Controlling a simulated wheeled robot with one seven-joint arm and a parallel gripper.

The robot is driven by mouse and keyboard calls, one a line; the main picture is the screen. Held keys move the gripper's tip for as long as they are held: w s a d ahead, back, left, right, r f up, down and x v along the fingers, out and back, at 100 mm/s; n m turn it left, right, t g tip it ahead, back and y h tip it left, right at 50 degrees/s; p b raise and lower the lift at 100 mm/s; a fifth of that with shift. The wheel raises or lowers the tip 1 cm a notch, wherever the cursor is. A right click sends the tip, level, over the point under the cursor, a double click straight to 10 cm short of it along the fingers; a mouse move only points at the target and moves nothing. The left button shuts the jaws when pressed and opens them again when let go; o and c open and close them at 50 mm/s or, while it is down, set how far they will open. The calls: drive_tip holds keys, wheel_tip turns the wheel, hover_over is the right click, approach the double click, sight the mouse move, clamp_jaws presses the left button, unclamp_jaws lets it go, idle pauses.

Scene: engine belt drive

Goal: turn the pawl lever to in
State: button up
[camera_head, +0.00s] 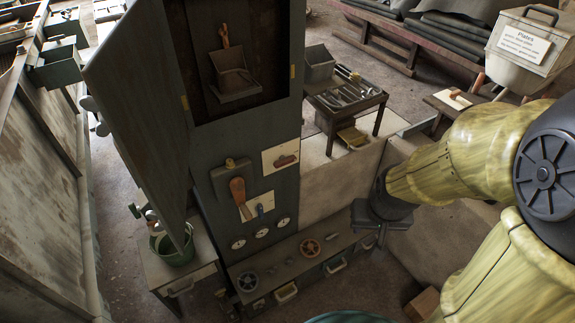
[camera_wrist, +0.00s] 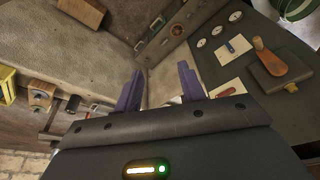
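On the dark cabinet front in the head view, a lever with an orange-brown wooden handle (camera_head: 238,188) hangs from a dark plate. A small blue lever (camera_head: 260,209) and a reddish-brown lever (camera_head: 286,160) sit on pale cards beside it. I cannot tell which is the pawl lever. The wrist view shows the wooden handle (camera_wrist: 268,56), the blue lever (camera_wrist: 231,46) and the reddish lever (camera_wrist: 207,87) right of my gripper. My gripper (camera_wrist: 160,70) is open, its purple fingers apart and empty, clear of the levers. In the head view my gripper (camera_head: 381,222) is right of the panel.
Several round gauges (camera_head: 262,233) line the lower panel. A shelf (camera_head: 300,262) below carries wheels. A green bucket (camera_head: 172,246) stands at left, under the open cabinet door (camera_head: 135,95). A tool table (camera_head: 345,98) stands behind. There is open space between my gripper and the panel.

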sight(286, 164)
drive_tip(key=w+a+f+m+t+y+b, duration=0.5)
drive_tip(key=w+f+t+b, duration=0.1)
drive_tip(key=w+f+b, duration=0.3)
drive_tip(key=w+a+f+m+t+y+b, duration=0.5)
drive_tip(key=w+f+b, duration=0.5)
drive_tip(key=w, duration=0.3)
drive_tip(key=shift+a+f+m+t+b, duration=0.15)
drive_tip(key=shift+a+m+t+b, duration=0.2)
drive_tip(key=shift+m+t+b, duration=0.2)
drive_tip(key=shift+w, duration=0.1)
drive_tip(key=x, duration=1.7)
drive_tip(key=shift+w+a+f, duration=0.1)
drive_tip(key=shift+a+f, duration=0.05)
drive_tip(key=shift+a, duration=0.05)
